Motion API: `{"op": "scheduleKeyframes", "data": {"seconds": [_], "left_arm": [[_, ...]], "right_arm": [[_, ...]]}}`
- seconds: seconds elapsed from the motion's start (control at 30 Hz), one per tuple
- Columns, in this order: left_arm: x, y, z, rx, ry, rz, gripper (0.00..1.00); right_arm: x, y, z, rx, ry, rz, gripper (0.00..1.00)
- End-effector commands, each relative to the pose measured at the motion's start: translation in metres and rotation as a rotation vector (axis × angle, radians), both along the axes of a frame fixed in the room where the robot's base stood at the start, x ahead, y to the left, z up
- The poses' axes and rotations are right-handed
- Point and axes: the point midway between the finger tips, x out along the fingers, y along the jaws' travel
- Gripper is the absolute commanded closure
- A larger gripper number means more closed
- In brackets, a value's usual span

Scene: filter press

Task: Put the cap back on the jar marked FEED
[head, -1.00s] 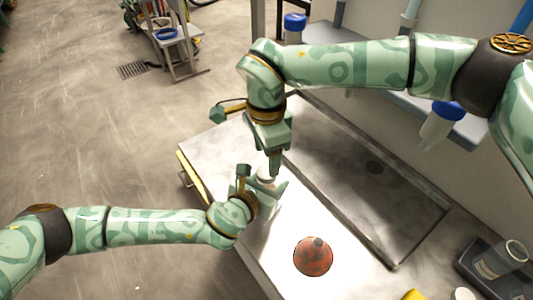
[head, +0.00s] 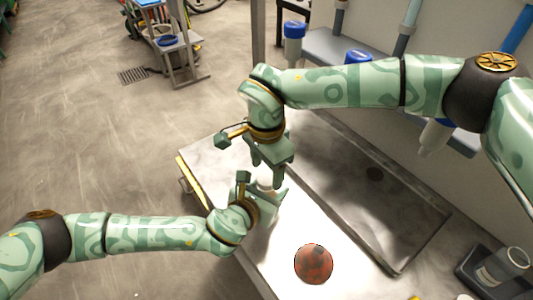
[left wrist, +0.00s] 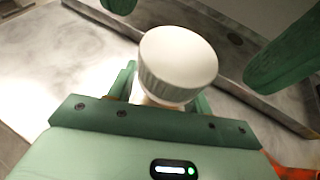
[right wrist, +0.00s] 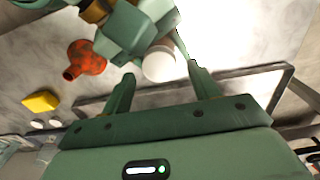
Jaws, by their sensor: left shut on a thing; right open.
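My left gripper (head: 268,192) is shut on a pale jar, mostly hidden behind its fingers. A white ribbed cap (left wrist: 178,62) sits at the top of the jar, just above the left fingers. Whether it is seated fully cannot be told. The cap also shows in the right wrist view (right wrist: 159,66), between and beyond the right fingertips. My right gripper (head: 272,172) is open, directly above the cap. Its two fingers (left wrist: 290,55) stand apart on either side of the cap, not touching it. No FEED marking is readable.
A red-orange rounded vessel (head: 313,264) stands on the bright steel top. A dark caddy (head: 470,268) with a clear jar (head: 503,266) is at the lower right. A recessed steel tray (head: 405,225) lies to the right. A yellow block (right wrist: 40,101) shows in the right wrist view.

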Motion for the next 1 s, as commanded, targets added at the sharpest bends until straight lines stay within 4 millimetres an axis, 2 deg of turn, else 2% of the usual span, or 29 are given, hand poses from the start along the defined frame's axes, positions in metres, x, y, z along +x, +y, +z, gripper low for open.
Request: {"op": "scheduleKeyframes", "data": {"seconds": [0.2,0.53,0.7,0.87,1.0], "left_arm": [[0.0,0.0,0.0,-0.001,-0.001,0.0,1.0],[0.0,0.0,0.001,-0.001,-0.001,0.0,1.0],[0.0,0.0,0.001,-0.001,-0.001,0.0,1.0],[0.0,0.0,0.001,-0.001,-0.001,-0.001,1.0],[0.0,-0.001,0.001,-0.001,-0.001,-0.001,1.0]], "right_arm": [[0.0,0.0,-0.02,-0.001,0.001,-0.001,0.4],[0.0,0.0,-0.022,0.0,-0.001,0.0,0.4],[0.0,0.0,-0.022,0.0,-0.001,0.0,0.85],[0.0,0.0,-0.022,0.0,-0.001,-0.004,0.85],[0.001,0.0,-0.022,0.001,-0.003,-0.161,0.85]]}}
